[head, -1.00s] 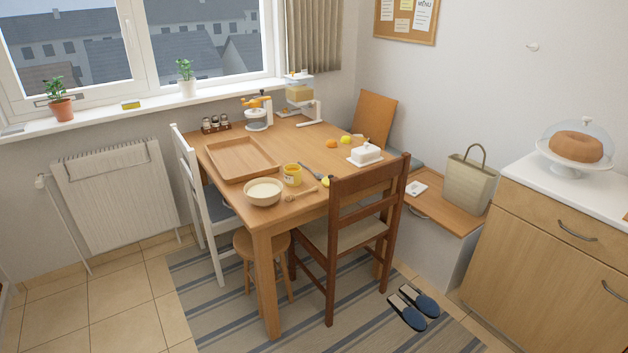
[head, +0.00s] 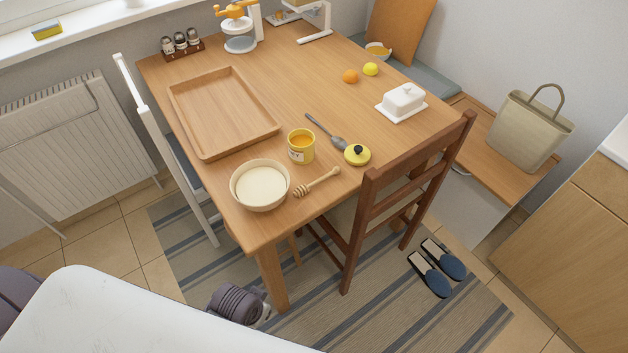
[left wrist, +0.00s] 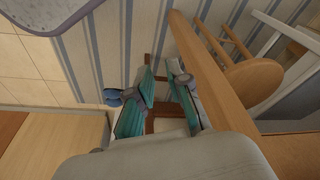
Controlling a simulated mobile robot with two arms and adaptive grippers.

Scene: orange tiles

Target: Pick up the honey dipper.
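The honey dipper (head: 318,182) is a small wooden stick with a ridged head at its left end. It lies on the front part of the wooden table (head: 300,85) in the head view, between the cream bowl (head: 261,186) and the yellow-lidded pot lid (head: 357,155). A yellow honey jar (head: 301,146) stands just behind it. My left gripper (left wrist: 162,74) shows in the left wrist view with teal finger pads apart and nothing between them. It is beside the table edge, over the striped rug and the chair. My right gripper is not in view.
A wooden tray (head: 222,112), a spoon (head: 325,132) and a butter dish (head: 402,101) are on the table. A brown chair (head: 362,230) stands against the near right side. A white chair (head: 150,130) is at the left. Blue slippers (head: 437,267) lie on the rug.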

